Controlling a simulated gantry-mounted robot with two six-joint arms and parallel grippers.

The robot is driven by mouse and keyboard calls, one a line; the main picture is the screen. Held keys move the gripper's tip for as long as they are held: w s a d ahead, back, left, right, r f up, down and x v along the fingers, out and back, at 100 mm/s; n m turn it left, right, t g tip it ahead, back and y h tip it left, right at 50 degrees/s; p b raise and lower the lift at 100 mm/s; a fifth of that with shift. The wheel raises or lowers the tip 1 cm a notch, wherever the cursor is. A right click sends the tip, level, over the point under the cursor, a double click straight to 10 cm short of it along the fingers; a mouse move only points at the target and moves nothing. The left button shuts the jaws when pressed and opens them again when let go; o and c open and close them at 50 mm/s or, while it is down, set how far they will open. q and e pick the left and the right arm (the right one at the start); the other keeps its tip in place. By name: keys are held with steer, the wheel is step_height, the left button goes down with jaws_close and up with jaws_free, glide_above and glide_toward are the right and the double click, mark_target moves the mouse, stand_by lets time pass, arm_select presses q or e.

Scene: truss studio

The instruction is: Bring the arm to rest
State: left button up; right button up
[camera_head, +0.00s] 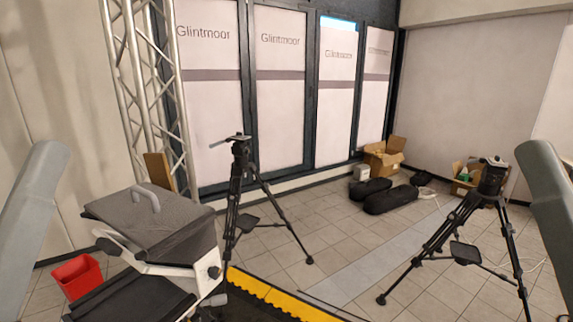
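Parts of my two grey arms show at the picture's sides, one at the left edge (32,215) and one at the right edge (550,210). Only smooth upper links are visible, and both run down out of the frame. Neither gripper is in view, so their fingers and anything in them are hidden.
A dark case with a handle (160,225) sits on a frame at lower left, near a red bin (78,276). Two black tripods (240,190) (487,190) stand on the tiles. Black bags (390,198) and cardboard boxes (384,158) lie farther back. Tiled floor (335,235) is open between the tripods.

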arm_select(q)
step_height(320, 180, up, 18)
steer(key=p, duration=1.4)
steer(key=shift+r, duration=0.2)
arm_select(e)
step_height(320, 180, up, 18)
steer(key=shift+r, duration=0.2)
